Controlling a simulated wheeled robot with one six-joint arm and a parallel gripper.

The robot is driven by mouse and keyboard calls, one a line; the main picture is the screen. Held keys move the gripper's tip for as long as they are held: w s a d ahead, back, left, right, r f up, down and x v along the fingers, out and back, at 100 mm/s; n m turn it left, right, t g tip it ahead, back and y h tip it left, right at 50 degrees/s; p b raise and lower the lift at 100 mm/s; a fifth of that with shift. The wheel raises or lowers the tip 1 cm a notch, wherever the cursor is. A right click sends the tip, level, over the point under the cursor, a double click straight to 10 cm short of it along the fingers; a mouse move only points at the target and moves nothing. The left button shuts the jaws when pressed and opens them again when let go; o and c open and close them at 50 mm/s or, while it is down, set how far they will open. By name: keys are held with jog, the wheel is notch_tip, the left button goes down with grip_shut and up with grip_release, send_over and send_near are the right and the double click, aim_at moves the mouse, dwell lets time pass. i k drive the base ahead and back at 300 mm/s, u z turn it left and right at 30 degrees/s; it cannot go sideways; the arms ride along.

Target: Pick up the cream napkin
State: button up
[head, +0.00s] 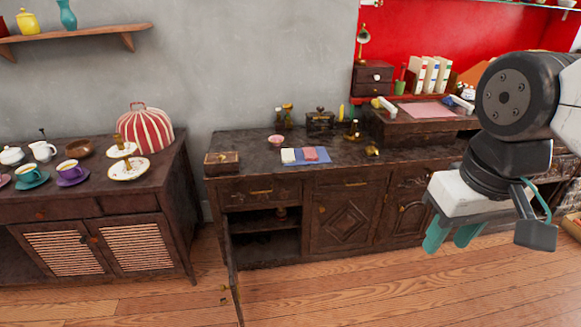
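A small cream folded cloth, which looks like the cream napkin (289,155), lies on the dark wooden cabinet top in the middle of the head view. A blue cloth (325,158) lies at its right, touching or overlapping it, and a red-pink folded cloth (311,154) lies on the blue one. My gripper (453,241) is at the right, nearer to the camera and well apart from the cloths. Its teal fingers point down with a gap between them, and nothing shows in the gap.
A pink bowl (277,140), a wooden box (222,160) and a dark casket (320,122) stand near the cloths. The cabinet (262,186) has an open lower compartment with its door swung out. A left cabinet (90,208) holds cups and plates. The floor in front is clear.

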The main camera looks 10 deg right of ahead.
aim_at(288, 154)
jog(key=k, duration=0.8)
jog(key=u, duration=0.7)
jog(key=i, duration=0.8)
jog(key=u, duration=0.4)
jog(key=i, duration=0.8)
jog(key=z, duration=0.8)
jog(key=i, duration=0.7)
jog(key=z, duration=0.65)
